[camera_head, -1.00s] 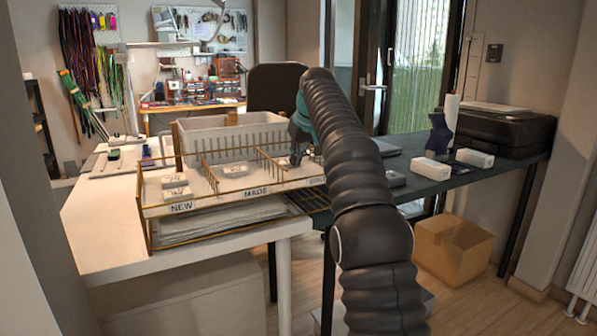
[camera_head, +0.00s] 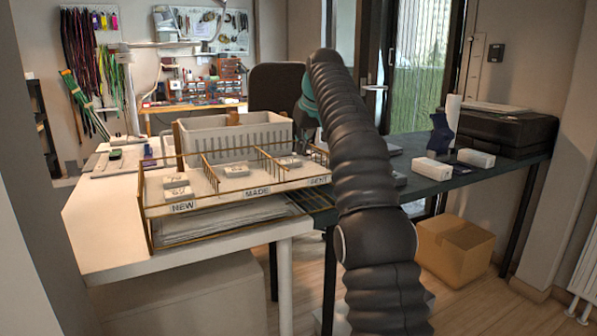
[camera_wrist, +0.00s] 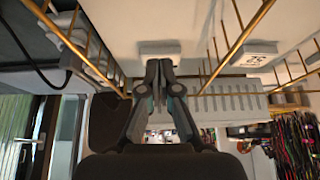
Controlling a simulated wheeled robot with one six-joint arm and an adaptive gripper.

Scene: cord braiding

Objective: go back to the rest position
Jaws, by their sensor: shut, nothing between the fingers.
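My arm rises in front of the head camera, its wrist bent over the right side of the wire sorting tray (camera_head: 215,196). In the wrist view my gripper (camera_wrist: 163,64) is shut and empty, its fingertips together. A small white box (camera_wrist: 158,48) shows just beyond the fingertips, apart from them as far as I can tell. In the head view the fingers are mostly hidden behind my arm. The tray has sections marked NEW, MADE and SENT. A white box (camera_head: 289,162) lies in the right section, another (camera_head: 236,169) in the middle, and two (camera_head: 177,187) at left.
A white slatted basket (camera_head: 235,140) stands behind the tray. The tray's brass dividers (camera_wrist: 236,42) rise near my gripper in the wrist view. White boxes (camera_head: 432,169) and a black printer (camera_head: 507,132) are on the dark table at right. A cardboard box (camera_head: 455,248) is on the floor.

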